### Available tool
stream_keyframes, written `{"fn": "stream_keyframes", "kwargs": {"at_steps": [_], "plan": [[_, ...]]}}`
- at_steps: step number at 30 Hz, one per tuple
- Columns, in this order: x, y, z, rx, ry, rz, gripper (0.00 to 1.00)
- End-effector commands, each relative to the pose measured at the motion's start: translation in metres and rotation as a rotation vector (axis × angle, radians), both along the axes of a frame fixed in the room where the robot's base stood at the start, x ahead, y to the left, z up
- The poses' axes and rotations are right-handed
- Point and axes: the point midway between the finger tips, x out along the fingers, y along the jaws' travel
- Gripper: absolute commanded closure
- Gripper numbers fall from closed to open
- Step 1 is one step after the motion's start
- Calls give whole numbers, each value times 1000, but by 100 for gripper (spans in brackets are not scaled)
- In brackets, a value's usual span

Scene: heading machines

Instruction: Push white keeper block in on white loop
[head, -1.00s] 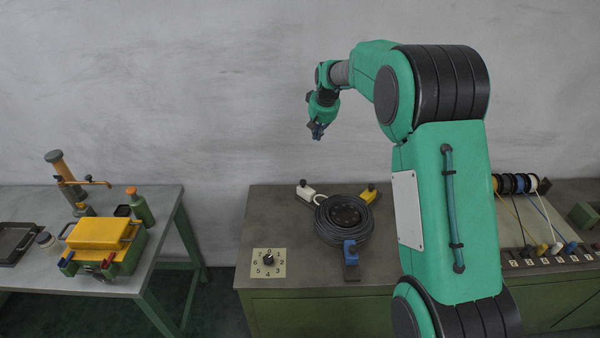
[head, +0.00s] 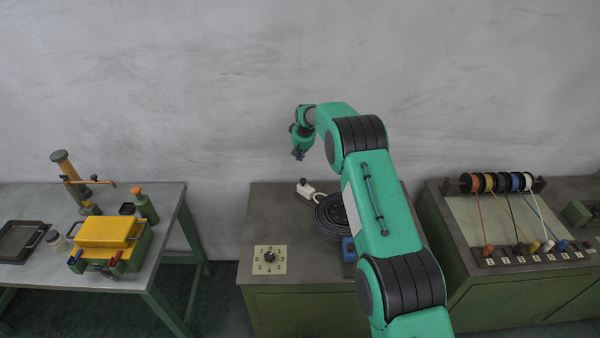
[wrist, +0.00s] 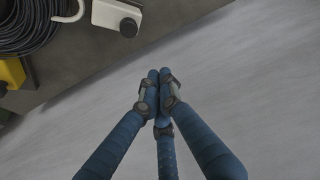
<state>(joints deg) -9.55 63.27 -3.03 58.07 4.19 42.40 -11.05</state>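The white keeper block (head: 306,188), with a dark knob, sits at the back of the middle bench, left of the black cable coil. It also shows at the top of the wrist view (wrist: 115,14). The white loop (wrist: 70,14) is beside it, on the coil side, partly cut off by the frame. My gripper (head: 298,155) is in the air above and behind the block, near the wall. In the wrist view its blue fingers (wrist: 160,76) are together at the tips, with nothing between them, apart from the block.
The black cable coil (head: 327,222) lies right of the block, partly hidden by my arm. A yellow block (wrist: 11,74) and a blue block (head: 348,248) stand around it. A numbered dial (head: 269,259) is at the front left. The wall (head: 220,90) is close behind.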

Motion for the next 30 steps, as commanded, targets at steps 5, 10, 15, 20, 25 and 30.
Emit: {"fn": "stream_keyframes", "kwargs": {"at_steps": [5,10,15,20,25,30], "plan": [[1,1,-2,0,-1,1,100],[1,1,-2,0,0,1,100],[1,1,-4,0,0,1,100],[3,1,-10,0,1,0,100],[6,2,-21,-1,2,0,100],[12,4,-36,0,1,0,100]]}}
